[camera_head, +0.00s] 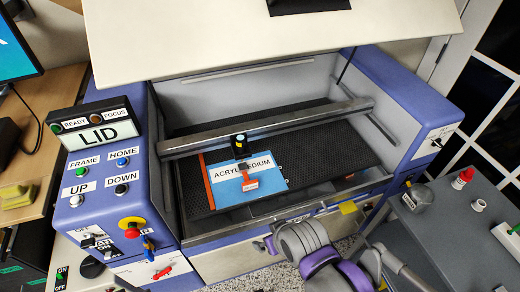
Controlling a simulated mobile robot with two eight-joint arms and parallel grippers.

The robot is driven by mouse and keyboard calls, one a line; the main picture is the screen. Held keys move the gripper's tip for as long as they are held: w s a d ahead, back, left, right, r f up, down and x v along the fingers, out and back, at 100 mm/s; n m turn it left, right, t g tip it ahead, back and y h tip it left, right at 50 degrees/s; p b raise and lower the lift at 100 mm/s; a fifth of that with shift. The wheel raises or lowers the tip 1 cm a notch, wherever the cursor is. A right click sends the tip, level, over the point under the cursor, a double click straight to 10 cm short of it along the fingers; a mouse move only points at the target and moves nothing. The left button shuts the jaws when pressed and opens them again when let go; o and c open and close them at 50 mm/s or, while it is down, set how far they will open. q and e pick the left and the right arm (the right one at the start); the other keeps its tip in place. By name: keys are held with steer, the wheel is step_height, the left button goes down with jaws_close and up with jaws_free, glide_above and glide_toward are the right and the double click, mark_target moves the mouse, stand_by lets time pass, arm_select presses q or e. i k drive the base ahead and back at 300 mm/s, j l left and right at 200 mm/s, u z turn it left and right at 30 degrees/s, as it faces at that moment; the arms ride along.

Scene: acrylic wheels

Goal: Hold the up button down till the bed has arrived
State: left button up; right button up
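The control panel of the machine stands at the left of the head view. Nothing is touching the UP button. The bed (335,150) is a black honeycomb surface inside the open machine. A blue sheet labelled ACRYLIC MEDIUM (225,190) lies on it. A grey and purple arm of mine shows at the bottom centre, but I cannot make out gripper fingers on it. My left gripper is not in view.
The lid (220,50) is raised, and the display (102,134) reads LID. A red emergency knob (132,228) and a red key-like part (162,271) are on the panel's lower part. A grey cart (450,240) with small items stands at the right.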

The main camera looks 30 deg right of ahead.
mark_target(75, 200)
steer(key=k+j+z, duration=0.15)
steer(key=k+z, duration=0.25)
steer(key=k, duration=0.2)
steer(key=k+z, duration=0.35)
steer(key=k, duration=0.2)
